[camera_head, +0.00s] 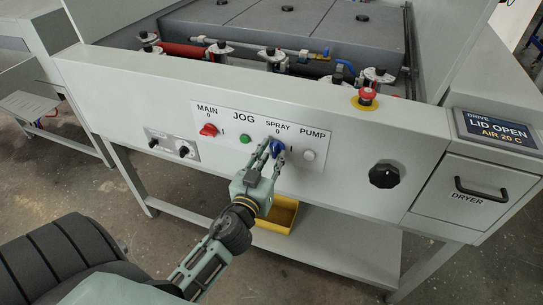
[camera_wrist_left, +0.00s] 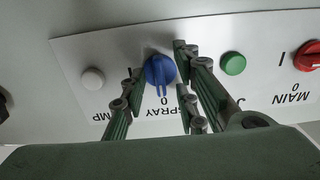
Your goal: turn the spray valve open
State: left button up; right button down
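The blue SPRAY knob (camera_head: 276,147) is on the white control panel (camera_head: 232,150), between the green JOG button and the PUMP button. In the left wrist view the blue knob (camera_wrist_left: 160,71) has its raised bar roughly in line with the 0 mark. My left gripper (camera_head: 278,152) is at the panel, its fingers on both sides of the knob. In the left wrist view the fingers of the left gripper (camera_wrist_left: 159,62) stand apart, close to the knob's rim; firm contact does not show. My right gripper is not in view.
The red MAIN knob (camera_head: 208,130), green JOG button (camera_head: 245,138) and white PUMP button (camera_head: 309,155) flank the knob. A red emergency stop (camera_head: 367,95) and a black dial (camera_head: 383,176) are to the right. A yellow bin (camera_head: 283,214) is below.

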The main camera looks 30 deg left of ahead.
pick_arm(q)
jog(key=shift+c, duration=0.4)
grip_shut()
jog(key=shift+m, duration=0.7)
jog(key=m, duration=0.5)
jog(key=shift+p, duration=0.35)
jog(key=m+p, duration=0.1)
jog(key=m, duration=0.5)
jog(key=shift+r, duration=0.1)
jog(key=m, duration=0.5)
jog(key=shift+m, duration=0.3)
